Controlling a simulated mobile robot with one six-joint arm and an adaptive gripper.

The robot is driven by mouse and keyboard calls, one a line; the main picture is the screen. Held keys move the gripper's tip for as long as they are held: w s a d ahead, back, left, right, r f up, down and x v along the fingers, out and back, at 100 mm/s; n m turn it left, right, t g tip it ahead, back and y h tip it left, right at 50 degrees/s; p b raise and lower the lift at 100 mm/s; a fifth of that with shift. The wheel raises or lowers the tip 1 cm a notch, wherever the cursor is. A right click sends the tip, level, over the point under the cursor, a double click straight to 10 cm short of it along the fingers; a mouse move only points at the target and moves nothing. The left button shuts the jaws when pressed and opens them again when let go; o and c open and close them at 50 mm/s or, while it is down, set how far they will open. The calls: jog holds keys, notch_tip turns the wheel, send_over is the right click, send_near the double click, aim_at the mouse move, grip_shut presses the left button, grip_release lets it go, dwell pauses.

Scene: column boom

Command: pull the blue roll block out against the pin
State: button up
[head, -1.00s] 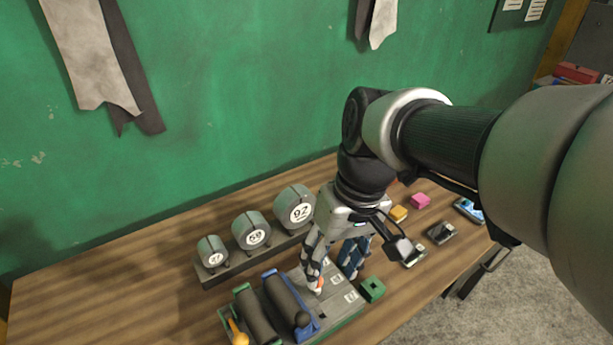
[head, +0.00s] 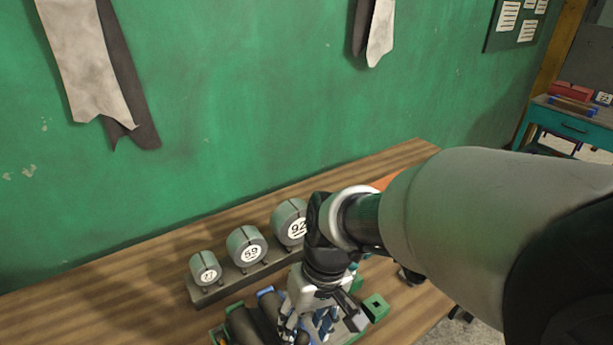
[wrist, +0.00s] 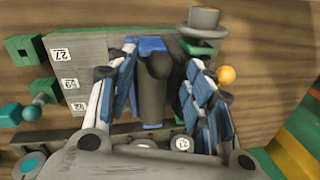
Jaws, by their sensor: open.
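The blue roll block (wrist: 146,44) carries a dark grey roller (wrist: 155,88) and sits on the grey board (wrist: 90,45). In the head view its blue end (head: 266,291) shows just left of my gripper (head: 309,325). In the wrist view my gripper (wrist: 161,62) is open, with one finger on each side of the roller. I cannot tell whether the fingers touch it. A green block (wrist: 201,49) lies beyond the right finger, mostly hidden. An orange ball (wrist: 226,75) shows right of it. I cannot make out the pin.
Grey cylinders marked 27 (head: 206,268), 59 (head: 247,246) and 92 (head: 290,222) stand on a rack behind the board. A loose green block with a hole (head: 376,307) lies right of my gripper. The green wall rises behind the bench.

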jog(key=shift+a+f, duration=0.2)
jog(key=shift+f, duration=0.85)
jog(key=shift+c, duration=0.4)
grip_shut()
